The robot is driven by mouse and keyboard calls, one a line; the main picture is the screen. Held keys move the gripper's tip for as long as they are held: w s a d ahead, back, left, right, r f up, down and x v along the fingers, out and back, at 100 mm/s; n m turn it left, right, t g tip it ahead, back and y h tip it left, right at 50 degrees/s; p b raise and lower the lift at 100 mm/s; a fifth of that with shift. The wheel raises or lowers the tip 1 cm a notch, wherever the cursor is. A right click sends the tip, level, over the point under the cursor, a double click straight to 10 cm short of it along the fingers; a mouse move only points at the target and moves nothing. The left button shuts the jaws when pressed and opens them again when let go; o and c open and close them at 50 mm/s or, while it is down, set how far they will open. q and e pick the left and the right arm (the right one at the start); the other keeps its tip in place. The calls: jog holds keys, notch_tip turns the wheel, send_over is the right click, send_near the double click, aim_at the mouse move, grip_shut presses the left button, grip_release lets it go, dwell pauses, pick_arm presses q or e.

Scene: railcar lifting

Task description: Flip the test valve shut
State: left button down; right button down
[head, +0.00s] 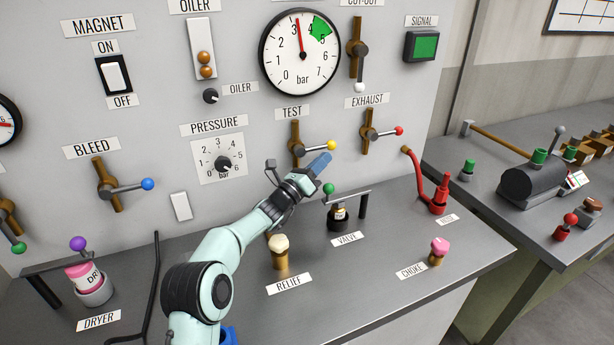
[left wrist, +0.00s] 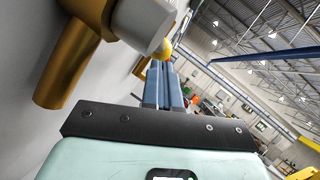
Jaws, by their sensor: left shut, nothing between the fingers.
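The test valve (head: 297,137) is a brass vertical pipe on the grey panel under the TEST label. Its grey lever points right, about level, and ends in a yellow ball (head: 332,145). My left gripper (head: 320,163) is shut and empty, its blue fingertips just below the yellow ball. In the left wrist view the shut fingers (left wrist: 163,82) reach up toward the yellow ball (left wrist: 165,48), with the brass valve body (left wrist: 72,58) and grey lever (left wrist: 142,24) close at the upper left. I cannot tell whether the fingers touch the ball. My right gripper is not in view.
The exhaust valve (head: 369,132) with a red ball is just right. The gauge (head: 299,52) is above, its needle near 3. The pressure knob (head: 222,163) is left. On the bench below are the green-knobbed valve stand (head: 338,211) and the relief knob (head: 279,252).

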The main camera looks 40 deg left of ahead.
pick_arm(q)
jog(key=b+v, duration=0.2)
jog(key=v, duration=1)
jog(key=shift+s+f, duration=0.15)
jog(key=shift+s, duration=0.2)
